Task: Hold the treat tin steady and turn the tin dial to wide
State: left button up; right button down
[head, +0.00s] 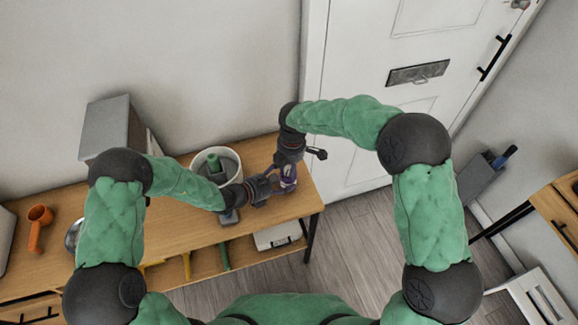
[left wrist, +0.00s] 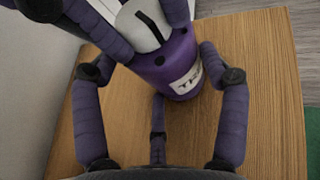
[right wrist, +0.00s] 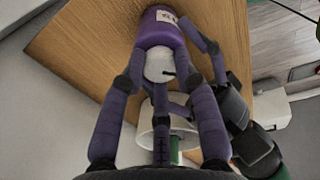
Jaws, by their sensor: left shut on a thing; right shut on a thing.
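The treat tin is purple with a white label and stands on the wooden table top; it shows in the head view (head: 289,178), the left wrist view (left wrist: 178,62) and the right wrist view (right wrist: 160,30). Its white dial (left wrist: 142,25) with a dark pointer is on top, also in the right wrist view (right wrist: 158,66). My left gripper (head: 270,184) is shut on the tin's body from the side. My right gripper (head: 288,168) is shut on the dial from above. Fingers partly cover the tin and dial. I cannot read the dial's setting.
A white pot (head: 229,160) with a green thing in it stands left of the tin. A grey box (head: 112,125) and an orange object (head: 38,222) are farther left. The table's right end (head: 314,200) is close to the tin. A white door (head: 350,150) is behind right.

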jog(key=shift+m, duration=0.6)
jog(key=c, duration=0.9)
grip_release()
jog(key=shift+r, duration=0.1)
jog(key=shift+r, duration=0.55)
jog(key=shift+s+d+r, duration=0.15)
jog(key=shift+r, duration=1.5)
jog(key=shift+s+d+r, duration=0.1)
jog(key=shift+r, duration=1.55)
